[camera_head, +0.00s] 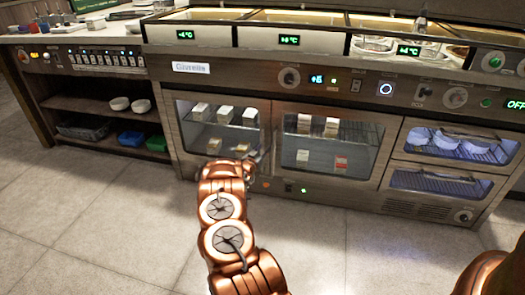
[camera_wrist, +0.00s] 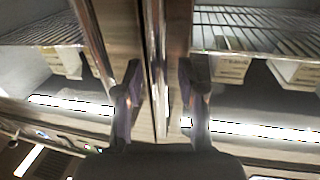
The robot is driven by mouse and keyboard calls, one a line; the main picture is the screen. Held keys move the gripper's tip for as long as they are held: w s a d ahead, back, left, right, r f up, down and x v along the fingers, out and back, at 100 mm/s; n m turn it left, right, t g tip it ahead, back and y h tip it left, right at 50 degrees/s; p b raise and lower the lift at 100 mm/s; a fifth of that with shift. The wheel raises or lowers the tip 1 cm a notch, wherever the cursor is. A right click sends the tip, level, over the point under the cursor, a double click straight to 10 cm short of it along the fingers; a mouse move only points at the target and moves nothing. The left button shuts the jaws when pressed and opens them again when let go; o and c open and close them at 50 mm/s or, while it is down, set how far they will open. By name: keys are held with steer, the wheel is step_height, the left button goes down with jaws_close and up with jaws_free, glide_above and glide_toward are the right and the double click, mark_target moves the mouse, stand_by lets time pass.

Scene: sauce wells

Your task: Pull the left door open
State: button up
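The left door (camera_head: 222,112) is a glass door in a metal frame on the steel counter's front. It looks closed, with small boxes on shelves behind the glass. My gripper (camera_head: 243,166) is at the lower right part of this door, near the post between the two doors; my arm hides part of it. In the wrist view my gripper (camera_wrist: 161,92) has its two fingers spread apart, one each side of a shiny upright bar (camera_wrist: 155,50). I cannot tell whether either finger touches it. Glass panes with boxes show on both sides.
The right door (camera_head: 325,143) stands beside the left one and looks closed. Further right are lit compartments with bowls (camera_head: 432,141). An open shelf unit with a green box (camera_head: 131,139) is at the left. The tiled floor (camera_head: 95,215) in front is clear.

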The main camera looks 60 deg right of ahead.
jaws_close()
steer(key=shift+a, duration=0.1)
stand_by(0.5)
